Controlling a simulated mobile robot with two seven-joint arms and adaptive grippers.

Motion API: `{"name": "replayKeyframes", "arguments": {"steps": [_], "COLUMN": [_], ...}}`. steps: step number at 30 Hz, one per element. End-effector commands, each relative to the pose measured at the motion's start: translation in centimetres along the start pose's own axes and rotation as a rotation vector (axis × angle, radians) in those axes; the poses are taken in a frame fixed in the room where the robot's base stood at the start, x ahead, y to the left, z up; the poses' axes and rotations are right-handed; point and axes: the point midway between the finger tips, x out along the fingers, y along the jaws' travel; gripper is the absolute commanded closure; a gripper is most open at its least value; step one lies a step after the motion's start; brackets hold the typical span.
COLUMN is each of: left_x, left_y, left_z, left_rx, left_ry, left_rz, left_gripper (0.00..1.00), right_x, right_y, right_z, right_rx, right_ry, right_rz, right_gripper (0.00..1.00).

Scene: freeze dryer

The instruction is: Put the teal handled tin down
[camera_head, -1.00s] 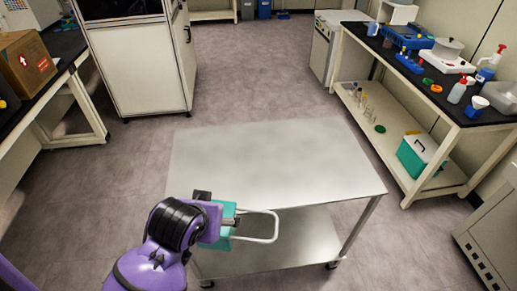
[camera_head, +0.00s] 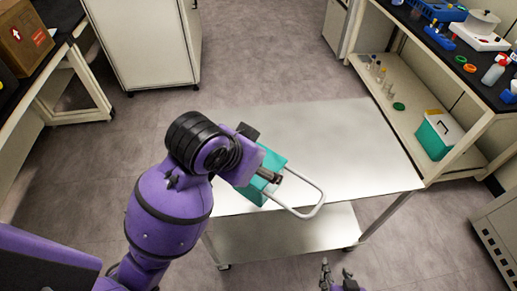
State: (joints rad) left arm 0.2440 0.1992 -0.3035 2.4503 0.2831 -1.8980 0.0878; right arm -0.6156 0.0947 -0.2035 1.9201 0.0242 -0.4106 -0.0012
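The teal handled tin (camera_head: 273,160) hangs at my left gripper (camera_head: 274,177), over the front left part of the steel cart. The tin's pale loop handle (camera_head: 318,205) sticks out toward the lower right. My purple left wrist hides much of the tin, and the fingers show only in part, but they appear shut on it. I cannot tell whether the tin's underside touches the cart. My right gripper (camera_head: 337,272) shows at the bottom edge, in front of the cart, with its fingers apart and nothing between them.
The steel cart top (camera_head: 345,145) is bare to the right of and behind the tin. Its lower shelf (camera_head: 290,235) looks empty. A cardboard box (camera_head: 25,42) sits at left.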

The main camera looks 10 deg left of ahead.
Motion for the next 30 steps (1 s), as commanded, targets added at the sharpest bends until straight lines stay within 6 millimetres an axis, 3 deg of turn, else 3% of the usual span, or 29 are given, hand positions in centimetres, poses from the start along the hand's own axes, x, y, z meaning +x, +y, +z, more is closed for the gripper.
{"name": "replayKeyframes", "arguments": {"steps": [11,15,27,30], "left_x": [5.1,7.8,11.6,12.9], "left_y": [-7.8,-9.8,-12.5,-12.3], "left_z": [-1.0,-0.2,0.7,1.5], "left_rx": [-0.007,-0.007,-0.007,-0.007], "left_ry": [0.0,-0.002,-0.001,0.001], "left_rz": [-0.004,-0.001,-0.002,0.0], "left_gripper": [0.79,0.79,0.79,0.79], "right_x": [-0.1,-0.1,-0.1,-0.1], "right_y": [0.4,0.3,0.0,0.0], "right_z": [0.3,0.3,0.5,0.0], "right_rx": [-0.003,-0.003,-0.001,-0.001], "right_ry": [-0.006,-0.005,-0.007,0.001], "right_rz": [0.006,0.004,0.0,0.0], "right_gripper": [0.6,0.6,0.6,0.6]}}
